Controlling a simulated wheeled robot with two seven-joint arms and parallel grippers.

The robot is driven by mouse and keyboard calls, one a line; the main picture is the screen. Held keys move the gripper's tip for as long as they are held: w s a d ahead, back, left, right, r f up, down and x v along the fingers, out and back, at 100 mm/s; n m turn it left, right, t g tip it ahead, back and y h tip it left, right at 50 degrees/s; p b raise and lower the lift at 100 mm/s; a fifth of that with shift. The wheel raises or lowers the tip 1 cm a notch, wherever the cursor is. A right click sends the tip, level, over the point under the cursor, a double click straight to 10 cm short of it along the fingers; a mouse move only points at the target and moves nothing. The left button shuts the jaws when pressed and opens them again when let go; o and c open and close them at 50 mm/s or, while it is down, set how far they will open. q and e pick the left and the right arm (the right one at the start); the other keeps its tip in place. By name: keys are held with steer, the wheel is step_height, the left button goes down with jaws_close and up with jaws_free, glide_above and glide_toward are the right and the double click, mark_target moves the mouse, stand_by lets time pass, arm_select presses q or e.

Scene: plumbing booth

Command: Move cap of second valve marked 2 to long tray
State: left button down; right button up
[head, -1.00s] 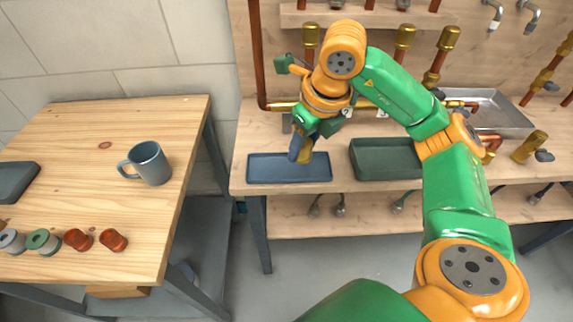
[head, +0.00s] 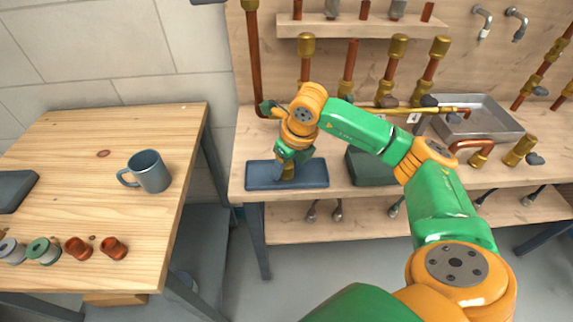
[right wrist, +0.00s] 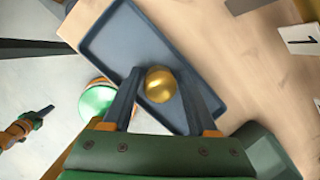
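My right gripper (head: 286,165) points down over the long blue tray (head: 314,176) at the left front of the bench. A round brass cap (right wrist: 161,85) sits between its two fingertips in the right wrist view (right wrist: 159,80), with the fingers close on both sides. The cap also shows below the gripper in the head view (head: 287,173), low over the tray floor. I cannot tell whether it touches the floor. The blue tray (right wrist: 100,45) around it looks otherwise empty. The second valve and its mark are not clearly visible.
A green bin (head: 368,170) stands right of the blue tray, partly behind my arm. A grey metal tray (head: 497,125) and brass-capped copper pipes (head: 305,65) are behind. A label reading 1 (right wrist: 300,40) lies near. The left table holds a mug (head: 150,172) and spools (head: 43,250).

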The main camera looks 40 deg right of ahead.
steer(key=shift+r, duration=0.55)
steer(key=v, duration=1.1)
steer(key=shift+r, duration=0.15)
steer(key=shift+s, duration=0.15)
